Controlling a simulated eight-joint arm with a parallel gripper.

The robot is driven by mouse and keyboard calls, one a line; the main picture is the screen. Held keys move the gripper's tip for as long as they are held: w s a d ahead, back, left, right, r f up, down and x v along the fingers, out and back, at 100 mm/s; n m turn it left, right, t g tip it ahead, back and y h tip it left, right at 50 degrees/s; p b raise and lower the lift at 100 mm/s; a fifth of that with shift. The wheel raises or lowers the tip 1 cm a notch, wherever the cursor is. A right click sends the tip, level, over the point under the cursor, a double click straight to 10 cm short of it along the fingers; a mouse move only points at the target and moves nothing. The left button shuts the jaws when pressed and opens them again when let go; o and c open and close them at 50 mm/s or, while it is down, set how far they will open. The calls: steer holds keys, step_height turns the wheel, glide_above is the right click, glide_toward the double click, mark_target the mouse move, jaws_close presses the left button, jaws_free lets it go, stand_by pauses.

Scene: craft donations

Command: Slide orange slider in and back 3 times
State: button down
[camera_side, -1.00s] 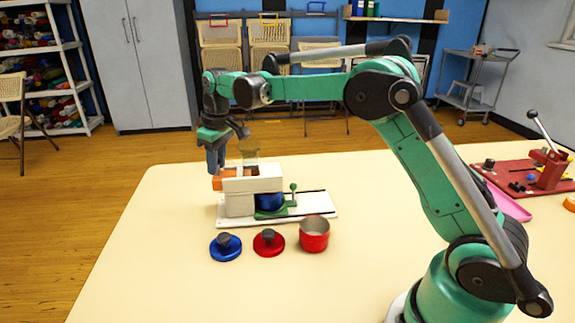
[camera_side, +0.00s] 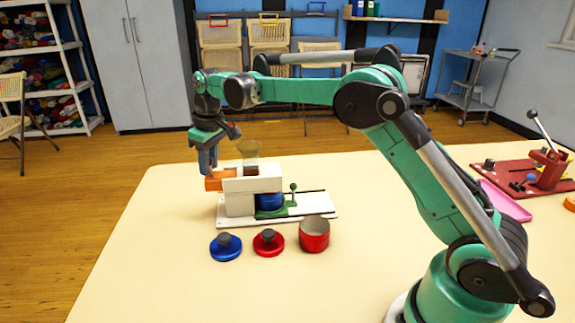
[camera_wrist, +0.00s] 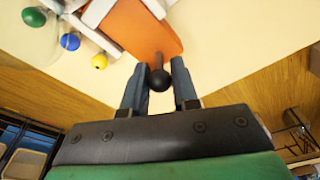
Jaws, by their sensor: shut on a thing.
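The orange slider (camera_side: 214,182) sticks out of the left side of a white block-shaped device (camera_side: 252,186) on a white base plate. In the wrist view the orange slider (camera_wrist: 140,28) ends near a dark round knob (camera_wrist: 159,80). My gripper (camera_side: 208,170) is at the slider's outer end, and in the wrist view its fingers (camera_wrist: 159,88) are closed around the knob from both sides. A clear yellowish hopper (camera_side: 249,150) stands on top of the device. A blue round part (camera_side: 270,202) sits under it, beside a small green lever (camera_side: 293,190).
A blue lid (camera_side: 226,246), a red lid (camera_side: 268,241) and a red cup (camera_side: 314,235) stand in front of the device. A red press board (camera_side: 520,180) and pink tray (camera_side: 505,200) are at the right. The table's left part is clear.

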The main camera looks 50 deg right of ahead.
steer(key=shift+a, duration=0.25)
steer(key=c, duration=0.7)
jaws_free()
steer(key=shift+d, duration=0.1)
steer(key=shift+c, duration=0.2)
steer(key=shift+r, duration=0.1)
steer(key=shift+d+r, duration=0.1)
steer(key=shift+r, duration=3.6)
